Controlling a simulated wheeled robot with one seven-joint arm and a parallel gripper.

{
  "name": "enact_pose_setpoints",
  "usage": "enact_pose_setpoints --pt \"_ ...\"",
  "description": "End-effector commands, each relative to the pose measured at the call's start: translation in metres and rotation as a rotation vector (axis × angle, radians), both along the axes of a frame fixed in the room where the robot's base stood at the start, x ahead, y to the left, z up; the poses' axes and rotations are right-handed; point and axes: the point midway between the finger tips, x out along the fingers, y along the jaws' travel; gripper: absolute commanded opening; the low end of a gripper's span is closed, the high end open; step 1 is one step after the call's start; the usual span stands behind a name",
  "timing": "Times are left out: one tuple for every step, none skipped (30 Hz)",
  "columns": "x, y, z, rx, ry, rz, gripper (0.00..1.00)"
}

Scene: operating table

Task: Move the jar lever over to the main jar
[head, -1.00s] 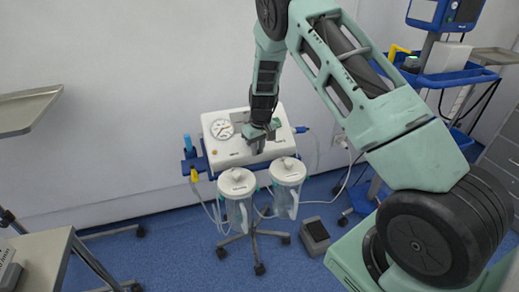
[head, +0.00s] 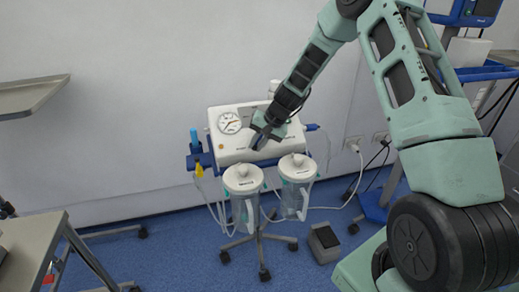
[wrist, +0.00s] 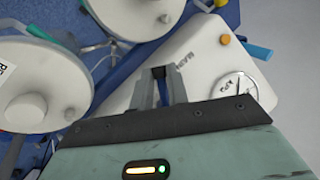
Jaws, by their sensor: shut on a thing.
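The white suction unit (head: 240,148) has a round gauge (head: 229,122) on its face and stands on a wheeled stand. Two clear jars with white lids hang in front of it, a left jar (head: 243,190) and a right jar (head: 297,180). My gripper (head: 257,141) is at the front of the unit, just above and between the jars. In the wrist view my gripper (wrist: 163,80) is shut on a small dark piece that looks like the jar lever (wrist: 158,72). The fingers hide most of the lever, so its exact angle cannot be told.
A blue rail with a blue-capped item (head: 195,140) and a yellow connector is at the unit's left. A grey foot pedal (head: 324,243) lies on the floor at right. Tubes and cables hang around the stand. A metal table (head: 30,245) is at the lower left.

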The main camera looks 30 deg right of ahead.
Motion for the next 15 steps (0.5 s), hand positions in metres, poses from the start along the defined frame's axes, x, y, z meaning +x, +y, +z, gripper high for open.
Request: enact_pose_setpoints --pt "0.0008 -0.0004 -0.0015 0.009 -0.005 -0.015 0.00" --pt "0.0011 -0.0002 -0.0012 0.014 -0.006 -0.023 0.00" --pt "0.0015 0.0002 -0.0007 0.020 -0.009 -0.033 0.00" --pt "0.0018 0.0004 -0.0004 0.024 -0.009 -0.039 0.00" --pt "0.0019 0.0006 -0.0002 0.028 -0.010 -0.044 0.00" --pt "0.0021 0.0008 0.0001 0.031 -0.011 -0.049 0.00" --pt "0.0021 0.0009 0.0003 0.033 -0.012 -0.052 0.00" --pt "0.0023 0.0011 0.0005 0.034 -0.013 -0.054 0.00" --pt "0.0023 0.0013 0.0008 0.036 -0.013 -0.056 0.00" --pt "0.0024 0.0014 0.0010 0.038 -0.013 -0.058 0.00" --pt "0.0025 0.0014 0.0010 0.038 -0.014 -0.059 0.00" --pt "0.0025 0.0015 0.0013 0.038 -0.014 -0.059 0.00" --pt "0.0026 0.0016 0.0013 0.039 -0.013 -0.060 0.00" --pt "0.0025 0.0016 0.0014 0.039 -0.014 -0.060 0.00" --pt "0.0026 0.0016 0.0015 0.039 -0.014 -0.060 0.00"
